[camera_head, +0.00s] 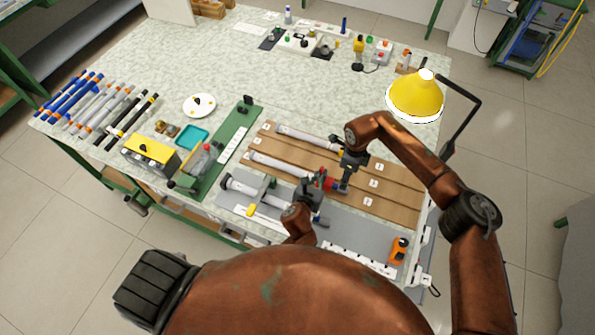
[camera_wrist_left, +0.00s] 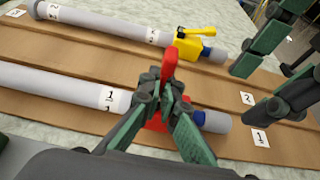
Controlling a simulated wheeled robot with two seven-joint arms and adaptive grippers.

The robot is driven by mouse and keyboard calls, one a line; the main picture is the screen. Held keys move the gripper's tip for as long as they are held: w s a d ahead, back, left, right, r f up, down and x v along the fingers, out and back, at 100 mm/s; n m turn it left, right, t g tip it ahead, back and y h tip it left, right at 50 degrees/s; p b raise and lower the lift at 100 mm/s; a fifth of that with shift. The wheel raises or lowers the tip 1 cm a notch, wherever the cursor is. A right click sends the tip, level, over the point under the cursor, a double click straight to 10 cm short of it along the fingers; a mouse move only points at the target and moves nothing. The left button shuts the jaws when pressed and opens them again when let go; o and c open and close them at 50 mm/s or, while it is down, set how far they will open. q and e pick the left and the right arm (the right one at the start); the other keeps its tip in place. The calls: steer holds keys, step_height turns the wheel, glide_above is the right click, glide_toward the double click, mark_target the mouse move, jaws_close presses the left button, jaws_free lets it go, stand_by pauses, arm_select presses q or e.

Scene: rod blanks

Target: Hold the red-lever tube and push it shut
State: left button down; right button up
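A blue collar and a short grey end lie to the right. My left gripper (camera_head: 318,183) is at the valve; in the wrist view its fingers (camera_wrist_left: 166,90) are close together with the lever between their tips. My right gripper (camera_head: 346,186) is just beyond the pipe's right end, fingers apart and empty (camera_wrist_left: 246,92).
A parallel pipe with a yellow lever (camera_wrist_left: 198,32) lies behind in its own groove, labelled "2". Another grey pipe (camera_head: 245,188) lies in front. A yellow lamp (camera_head: 416,95) stands at the back right, and an orange tool (camera_head: 398,250) lies front right.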

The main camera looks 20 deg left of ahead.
arm_select(q)
steer(key=c, duration=2.1)
jaws_free()
